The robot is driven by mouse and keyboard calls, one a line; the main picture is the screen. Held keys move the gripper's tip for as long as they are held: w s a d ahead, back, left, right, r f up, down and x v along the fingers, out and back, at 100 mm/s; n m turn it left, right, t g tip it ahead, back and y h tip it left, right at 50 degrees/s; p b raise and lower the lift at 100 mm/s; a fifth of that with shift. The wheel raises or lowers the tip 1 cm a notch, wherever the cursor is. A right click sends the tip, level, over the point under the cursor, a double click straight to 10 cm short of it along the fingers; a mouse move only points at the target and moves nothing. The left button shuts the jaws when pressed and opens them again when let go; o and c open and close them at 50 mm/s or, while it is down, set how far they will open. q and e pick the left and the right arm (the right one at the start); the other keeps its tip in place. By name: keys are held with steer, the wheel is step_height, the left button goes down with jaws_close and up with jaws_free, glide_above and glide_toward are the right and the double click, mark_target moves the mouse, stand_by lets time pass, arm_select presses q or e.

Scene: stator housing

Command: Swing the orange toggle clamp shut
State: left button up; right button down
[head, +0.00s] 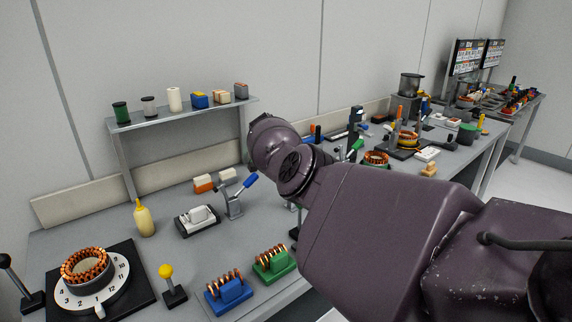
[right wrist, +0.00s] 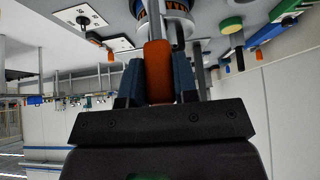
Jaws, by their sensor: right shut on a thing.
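In the right wrist view, my right gripper (right wrist: 158,72) is shut on an orange handle (right wrist: 158,85), with a dark blue finger on each side. A grey sleeve continues beyond the grip toward a round white and blue part with orange inside. In the head view, an upright orange handle (head: 399,114) stands by a copper-wound stator (head: 407,138) on the far bench. I cannot tell whether it is the handle I hold. My right arm crosses the head view and its gripper is hidden there. My left gripper is not in view.
A blue-handled clamp (head: 235,196) and a green-handled clamp (head: 354,150) stand on the bench. A numbered dial with a stator (head: 112,286), a yellow bottle (head: 144,219), and blue (head: 229,293) and green (head: 274,264) coil blocks sit nearer. A shelf (head: 185,112) stands behind.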

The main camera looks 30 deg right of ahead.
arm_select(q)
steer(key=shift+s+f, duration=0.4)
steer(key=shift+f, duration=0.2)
arm_select(e)
steer(key=shift+d+y, duration=0.35)
steer(key=shift+y, duration=0.15)
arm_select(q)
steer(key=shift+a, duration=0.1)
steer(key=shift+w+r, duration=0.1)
arm_select(e)
steer(key=c, duration=1.2)
jaws_free()
steer(key=o, duration=0.3)
steer(key=shift+d, duration=0.1)
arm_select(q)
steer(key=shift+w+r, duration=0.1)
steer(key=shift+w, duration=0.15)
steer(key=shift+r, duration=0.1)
arm_select(e)
steer(key=shift+r, duration=0.15)
